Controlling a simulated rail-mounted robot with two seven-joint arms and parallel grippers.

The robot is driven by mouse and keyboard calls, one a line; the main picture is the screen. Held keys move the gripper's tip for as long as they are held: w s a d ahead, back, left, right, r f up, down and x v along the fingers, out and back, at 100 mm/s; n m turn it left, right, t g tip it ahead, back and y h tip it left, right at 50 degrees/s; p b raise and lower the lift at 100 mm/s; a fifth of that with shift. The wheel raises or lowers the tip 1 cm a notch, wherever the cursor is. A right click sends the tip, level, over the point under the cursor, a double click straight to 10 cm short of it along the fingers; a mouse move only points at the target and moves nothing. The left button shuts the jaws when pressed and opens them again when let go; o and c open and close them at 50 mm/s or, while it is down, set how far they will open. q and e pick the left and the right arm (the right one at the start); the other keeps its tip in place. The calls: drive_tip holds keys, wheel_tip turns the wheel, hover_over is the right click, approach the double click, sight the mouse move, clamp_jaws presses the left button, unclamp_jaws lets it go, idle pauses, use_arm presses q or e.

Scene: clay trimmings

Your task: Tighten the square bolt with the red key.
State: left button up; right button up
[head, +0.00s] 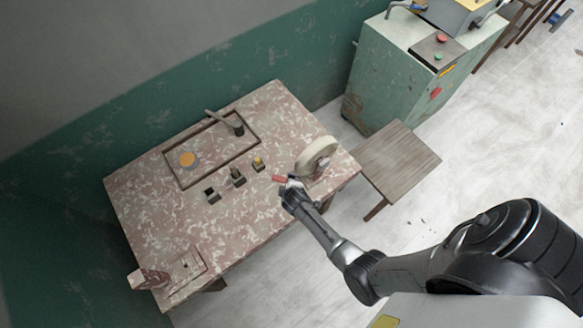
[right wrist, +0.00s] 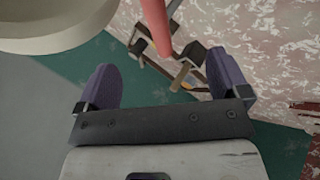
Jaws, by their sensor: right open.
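The red key's handle (head: 279,178) shows beside my right gripper (head: 288,184), near the table's front right edge. In the right wrist view the red handle (right wrist: 155,25) reaches in from the top, between the lines of the two fingers. My right gripper (right wrist: 160,82) is open there, with its dark purple fingers wide apart and nothing clamped. A small dark piece (head: 185,264) stands on a flat plate at the table's front left; I cannot tell if it is the square bolt. My left gripper is not in view.
On the table (head: 150,215) a pale wheel (head: 316,157) stands close to my right gripper. Three small dark blocks (head: 237,177) stand in a row. Behind them a shallow tray (head: 184,184) holds a hammer (head: 222,122) and a yellow-topped round thing (head: 187,159). A wooden stool (head: 396,160) stands right.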

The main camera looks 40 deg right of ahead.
drive_tip(key=b+x, duration=0.8)
drive_tip(key=x, duration=0.1)
drive_tip(key=shift+w+d+f+b, duration=0.25)
drive_tip(key=shift+f+b, duration=0.1)
drive_tip(key=shift+b, duration=0.2)
drive_tip(key=shift+c, duration=0.4)
